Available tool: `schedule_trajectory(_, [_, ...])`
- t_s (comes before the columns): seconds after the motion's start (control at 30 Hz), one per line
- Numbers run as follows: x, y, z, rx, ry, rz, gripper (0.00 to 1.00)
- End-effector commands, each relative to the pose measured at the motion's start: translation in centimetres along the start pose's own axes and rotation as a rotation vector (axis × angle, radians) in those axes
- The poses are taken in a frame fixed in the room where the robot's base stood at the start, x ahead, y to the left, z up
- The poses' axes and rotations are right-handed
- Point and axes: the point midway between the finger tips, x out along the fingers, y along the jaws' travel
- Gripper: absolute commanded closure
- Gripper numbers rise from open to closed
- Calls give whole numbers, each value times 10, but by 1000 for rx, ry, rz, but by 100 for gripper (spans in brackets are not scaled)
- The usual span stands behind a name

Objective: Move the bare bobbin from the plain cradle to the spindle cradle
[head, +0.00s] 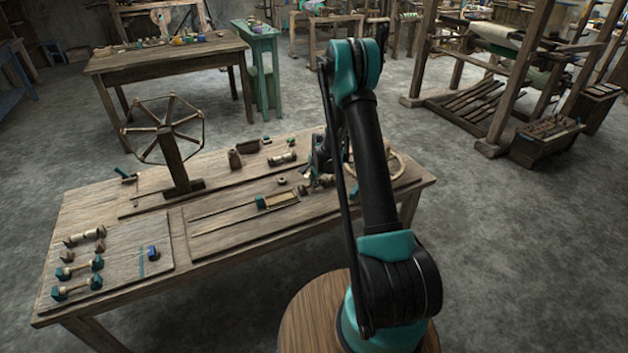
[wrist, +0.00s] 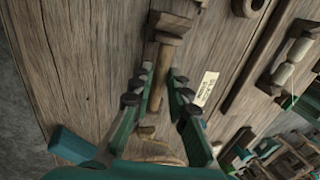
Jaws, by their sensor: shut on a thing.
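In the wrist view, my gripper (wrist: 161,76) has its two fingers on either side of the shaft of a plain wooden bobbin (wrist: 169,28), which carries no thread. The bobbin's flared end sticks out beyond the fingertips and its lower end shows between the fingers. In the head view my arm mostly hides the gripper, over the right part of the bench. A cradle with a pale wound bobbin (wrist: 285,72) is right of the gripper in the wrist view. I cannot tell which supports are the plain cradle and the spindle cradle.
The workbench (head: 120,205) holds a spoked wheel (head: 172,150) on a post, a teal-ended wooden piece (head: 278,200) and several bobbins (head: 80,268) at the left. A paper label (wrist: 206,88) lies right of the gripper. Bare wood lies left of the gripper.

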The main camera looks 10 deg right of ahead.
Motion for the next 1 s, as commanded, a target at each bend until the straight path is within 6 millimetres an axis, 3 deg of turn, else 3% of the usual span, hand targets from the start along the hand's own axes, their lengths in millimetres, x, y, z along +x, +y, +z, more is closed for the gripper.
schedule_trajectory(0.3, [1,1,0,0,0,0,96])
schedule_trajectory(0.33, [1,1,0,0,0,0,83])
schedule_trajectory(0.53, [1,1,0,0,0,0,60])
schedule_trajectory(0.87, [-1,0,0,0,0,0,60])
schedule_trajectory(1.0, [-13,1,0,0,0,0,60])
